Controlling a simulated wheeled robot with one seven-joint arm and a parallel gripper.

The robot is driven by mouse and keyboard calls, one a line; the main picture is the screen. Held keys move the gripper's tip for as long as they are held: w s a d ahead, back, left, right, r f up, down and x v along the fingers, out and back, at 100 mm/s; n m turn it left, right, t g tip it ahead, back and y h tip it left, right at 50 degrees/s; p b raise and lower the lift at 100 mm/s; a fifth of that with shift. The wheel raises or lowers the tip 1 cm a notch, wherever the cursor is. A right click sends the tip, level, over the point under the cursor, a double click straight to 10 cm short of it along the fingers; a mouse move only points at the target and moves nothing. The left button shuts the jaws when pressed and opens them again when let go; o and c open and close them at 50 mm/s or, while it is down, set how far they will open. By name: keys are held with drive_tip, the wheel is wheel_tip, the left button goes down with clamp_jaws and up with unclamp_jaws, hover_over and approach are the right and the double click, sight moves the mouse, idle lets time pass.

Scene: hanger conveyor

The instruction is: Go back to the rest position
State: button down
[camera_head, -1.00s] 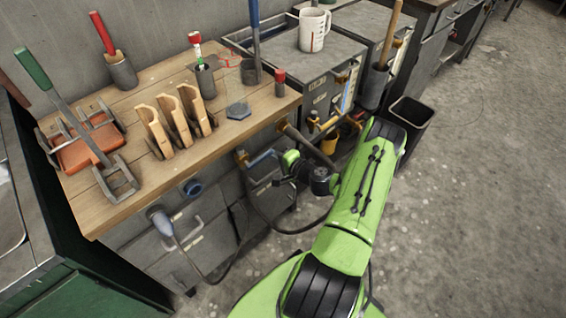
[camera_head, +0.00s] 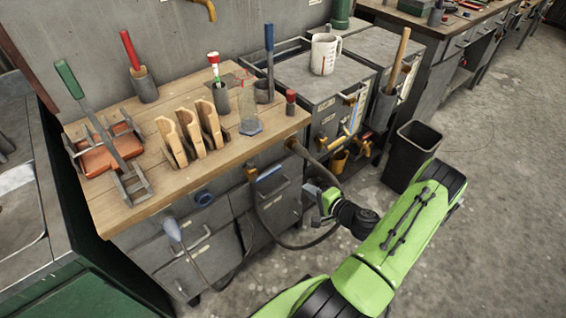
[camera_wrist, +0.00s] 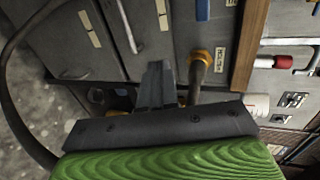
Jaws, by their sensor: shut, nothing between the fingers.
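My gripper (camera_head: 312,192) is at the end of my green arm, in front of the workbench drawers and below the edge of the bench top. In the wrist view its dark fingers (camera_wrist: 156,84) are together, with nothing held between them. The drawer fronts (camera_wrist: 105,35) fill the background there, turned sideways. The gripper looks apart from the bench in the head view, though the exact gap is hard to tell.
The wooden bench top (camera_head: 245,150) holds wooden holders (camera_head: 190,135), tools in cups and an orange-red device (camera_head: 105,155). A hose (camera_head: 290,245) hangs in front of the drawers. A dark bin (camera_head: 410,158) stands at right. The floor (camera_head: 500,220) at right is clear.

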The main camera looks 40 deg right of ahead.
drive_tip(key=w+a+r+n+g+y+p, duration=0.2)
drive_tip(key=a+r+n+g+y+p, duration=0.5)
drive_tip(key=a+r+n, duration=0.95)
drive_tip(key=s+a+r+g+h+p, duration=0.1)
drive_tip(key=s+a+r+h+p, duration=0.1)
drive_tip(key=s+r, duration=0.6)
drive_tip(key=s+a+r+n+h+p, duration=0.1)
drive_tip(key=s+a+r+h, duration=0.4)
drive_tip(key=r, duration=1)
drive_tip(key=s+a+p, duration=0.1)
drive_tip(key=s+a, duration=0.1)
drive_tip(key=s, duration=0.2)
drive_tip(key=shift+r+g+h+p, duration=0.3)
drive_tip(key=shift+r+g, duration=0.1)
